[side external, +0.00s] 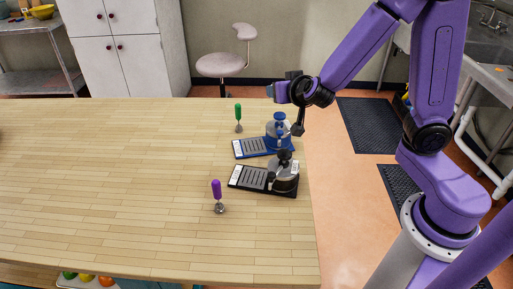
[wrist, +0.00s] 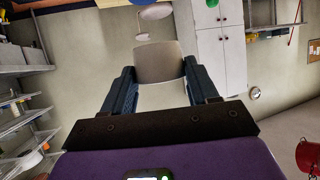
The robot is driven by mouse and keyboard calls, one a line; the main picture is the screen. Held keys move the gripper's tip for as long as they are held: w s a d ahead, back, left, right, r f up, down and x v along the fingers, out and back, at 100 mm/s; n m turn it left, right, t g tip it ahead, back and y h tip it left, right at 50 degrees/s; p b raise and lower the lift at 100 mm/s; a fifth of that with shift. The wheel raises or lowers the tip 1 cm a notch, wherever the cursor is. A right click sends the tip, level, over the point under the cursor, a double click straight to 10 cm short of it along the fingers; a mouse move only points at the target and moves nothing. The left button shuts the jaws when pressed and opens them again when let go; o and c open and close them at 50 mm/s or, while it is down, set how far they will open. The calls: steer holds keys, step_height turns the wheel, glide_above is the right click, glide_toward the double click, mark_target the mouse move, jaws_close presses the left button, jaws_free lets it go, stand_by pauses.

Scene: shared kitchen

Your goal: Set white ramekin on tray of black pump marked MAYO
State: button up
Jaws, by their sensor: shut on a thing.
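The black pump (side external: 285,173) stands on the right end of a black tray (side external: 264,189) near the table's right edge. The tray's left part, with light stripes, is bare. Any marking on the pump is too small to read. My gripper (side external: 281,91) is in the air beyond the pumps, above the table's far right corner. In the wrist view my gripper (wrist: 160,85) is shut on a pale grey-white piece, seemingly the white ramekin (wrist: 158,62), between its two fingers. The ramekin cannot be made out clearly in the side view.
A blue pump (side external: 279,133) on a blue tray (side external: 254,148) stands just behind the black one. A stool (side external: 222,64) is behind the table.

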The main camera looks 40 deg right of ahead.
steer(key=shift+w+a+f+m+g+h, duration=0.15)
steer(key=shift+a+m+g+h, duration=0.2)
steer(key=shift+m+h, duration=0.2)
steer(key=shift+a+f+m+g+h, duration=0.15)
steer(key=shift+a+m+g+h, duration=0.15)
steer(key=shift+m+h, duration=0.25)
steer(key=s+a+f+m+g+h, duration=0.1)
steer(key=s+a+m+g+h, duration=0.3)
steer(key=s, duration=0.5)
steer(key=shift+s+m+g, duration=0.3)
steer(key=shift+m+g, duration=0.45)
steer(key=shift+m, duration=0.15)
steer(key=shift+a, duration=0.1)
